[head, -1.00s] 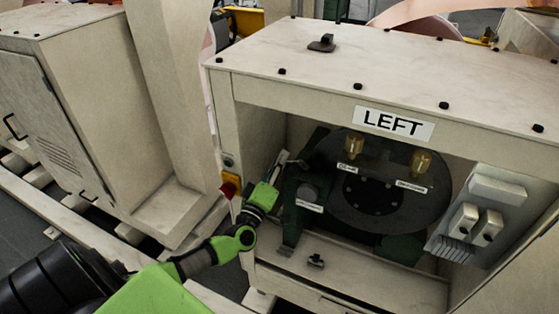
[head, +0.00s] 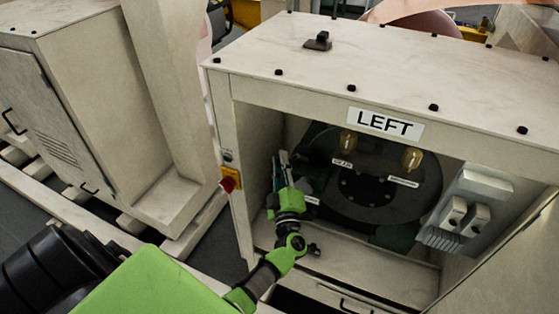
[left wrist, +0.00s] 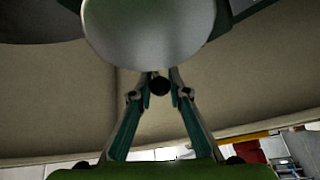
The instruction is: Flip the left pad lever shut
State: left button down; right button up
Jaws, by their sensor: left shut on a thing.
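The LEFT cabinet (head: 262,90) is open at the front and holds a dark round disc (head: 380,200) with a dark green bracket (head: 314,140) at its left edge. My left gripper (head: 284,160) reaches into the left side of the opening, in front of the bracket, and hides much of the lever area. In the left wrist view its fingers (left wrist: 159,82) close on a small dark round end, seemingly the left pad lever (left wrist: 160,86). A large pale round part (left wrist: 150,30) is just ahead of the fingertips. My right gripper is not in view.
Two amber cups (head: 348,142) stand on the disc's top. A red knob on a yellow plate (head: 230,181) is on the left post. A grey switch box (head: 470,200) is on the right wall. The cabinet sill (head: 350,262) runs below my arm.

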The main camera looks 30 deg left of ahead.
pick_arm(q)
jog(key=shift+f, duration=0.1)
dwell(0.3)
jog(key=c, duration=1.9)
grip_release()
jog(key=shift+d, duration=0.1)
jog(key=v, duration=1.2)
